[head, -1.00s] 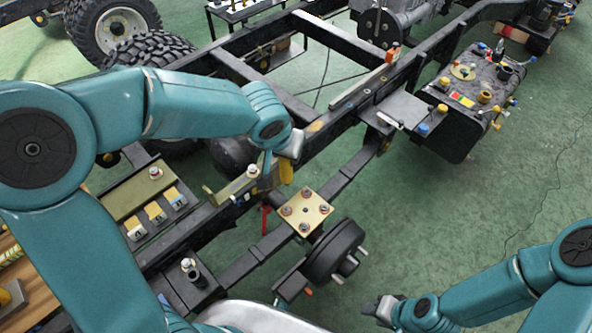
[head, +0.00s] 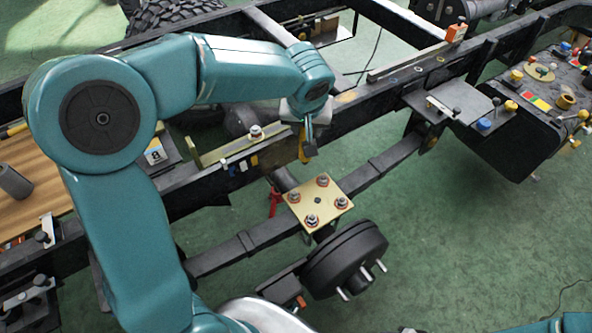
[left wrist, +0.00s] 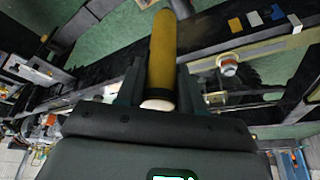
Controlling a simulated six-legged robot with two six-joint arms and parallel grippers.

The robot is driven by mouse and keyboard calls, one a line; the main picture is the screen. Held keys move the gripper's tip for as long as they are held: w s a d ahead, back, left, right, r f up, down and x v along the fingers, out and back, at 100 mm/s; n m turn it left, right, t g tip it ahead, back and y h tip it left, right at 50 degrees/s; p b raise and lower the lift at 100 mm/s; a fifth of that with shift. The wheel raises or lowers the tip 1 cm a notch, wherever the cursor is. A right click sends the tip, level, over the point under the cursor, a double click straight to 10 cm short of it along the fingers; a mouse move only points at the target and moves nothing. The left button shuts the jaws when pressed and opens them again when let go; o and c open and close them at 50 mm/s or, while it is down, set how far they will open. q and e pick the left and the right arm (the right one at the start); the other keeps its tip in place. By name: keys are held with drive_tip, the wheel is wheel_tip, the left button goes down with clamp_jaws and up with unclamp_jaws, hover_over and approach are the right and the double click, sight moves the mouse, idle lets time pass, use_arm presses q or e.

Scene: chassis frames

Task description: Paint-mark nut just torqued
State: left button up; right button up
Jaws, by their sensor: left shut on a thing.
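My left gripper (head: 309,142) is shut on a yellow paint marker (head: 303,147), above and behind the plate in the head view. The marker also shows in the left wrist view (left wrist: 163,48) as a yellow barrel with a pale end between the fingers. A brass-coloured square plate (head: 318,201) lies on the dark axle beam, with a nut near each corner, such as the near nut (head: 312,219) and the far nut (head: 323,181). The marker is apart from the nuts. I cannot make out paint on any nut. My right gripper is out of view.
A black hub with studs (head: 345,258) sits in front of the plate. The chassis rail (head: 370,113) runs behind my left gripper. A black tank (head: 520,135) with coloured caps is at right. Green floor (head: 440,240) is open at lower right.

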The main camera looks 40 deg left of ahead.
use_arm(q)
drive_tip(key=a+f+n+b, duration=0.1)
drive_tip(key=a+f+b, duration=0.1)
drive_tip(key=f+b, duration=0.5)
drive_tip(key=a+f+n+b, duration=0.1)
drive_tip(key=f+b, duration=0.6)
drive_tip(key=f, duration=0.2)
drive_tip(key=shift+a+f+n+y, duration=0.25)
drive_tip(key=shift+a+n+y, duration=0.05)
drive_tip(key=shift+a+y, duration=0.1)
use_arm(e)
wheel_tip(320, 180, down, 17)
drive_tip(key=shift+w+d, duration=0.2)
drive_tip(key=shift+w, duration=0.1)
use_arm(q)
drive_tip(key=shift+w, duration=0.1)
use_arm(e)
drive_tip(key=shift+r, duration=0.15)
use_arm(q)
drive_tip(key=shift+d+f+b, duration=0.1)
drive_tip(key=shift+f+b, duration=0.5)
drive_tip(key=shift+b, duration=0.25)
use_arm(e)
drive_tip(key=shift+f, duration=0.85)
use_arm(q)
drive_tip(key=shift+r, duration=0.15)
drive_tip(key=shift+b, duration=0.3)
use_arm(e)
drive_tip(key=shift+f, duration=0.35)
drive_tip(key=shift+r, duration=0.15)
